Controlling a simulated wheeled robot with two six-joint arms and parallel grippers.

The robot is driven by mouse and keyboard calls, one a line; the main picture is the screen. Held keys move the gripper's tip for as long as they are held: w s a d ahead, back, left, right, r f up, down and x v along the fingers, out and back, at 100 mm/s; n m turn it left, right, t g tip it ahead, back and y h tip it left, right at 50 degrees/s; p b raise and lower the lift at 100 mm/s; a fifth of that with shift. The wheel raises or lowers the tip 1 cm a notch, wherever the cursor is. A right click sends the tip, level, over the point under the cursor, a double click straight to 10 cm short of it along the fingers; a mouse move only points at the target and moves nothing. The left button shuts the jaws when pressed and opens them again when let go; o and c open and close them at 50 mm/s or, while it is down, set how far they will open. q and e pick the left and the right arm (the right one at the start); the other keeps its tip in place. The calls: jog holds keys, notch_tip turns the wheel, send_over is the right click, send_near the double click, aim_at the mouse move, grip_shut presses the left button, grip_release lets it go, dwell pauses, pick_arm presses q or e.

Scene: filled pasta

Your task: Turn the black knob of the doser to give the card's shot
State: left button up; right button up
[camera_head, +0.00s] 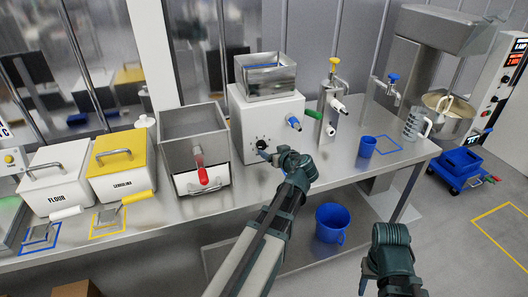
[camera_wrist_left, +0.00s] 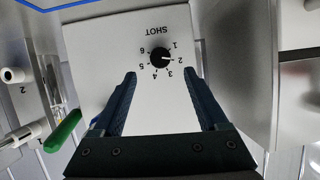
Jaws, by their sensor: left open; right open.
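The doser (camera_head: 242,119) is a white box with a steel hopper on top, standing on the steel counter. Its black knob (camera_head: 261,144) is on the front face. In the left wrist view the knob (camera_wrist_left: 160,57) sits in a dial marked SHOT, numbered 1 to 6, printed upside down there. Its white mark appears to point at 2. My left gripper (camera_head: 266,156) is open in front of the dial; its fingers (camera_wrist_left: 168,98) are spread wider than the knob and apart from it. My right gripper (camera_head: 363,282) is open and empty, low in front of the counter. I cannot make out a card.
A steel bin with a red-handled scoop (camera_head: 204,178) stands left of the doser. A blue cup (camera_head: 367,146) is on the counter; a blue bucket (camera_head: 332,222) is below.

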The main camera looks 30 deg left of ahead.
aim_at(263, 147)
pick_arm(q)
jog(key=b+x, duration=0.2)
jog(key=x, duration=0.5)
jog(key=shift+w+a+f, duration=0.1)
jog(key=shift+a, duration=0.05)
grip_shut()
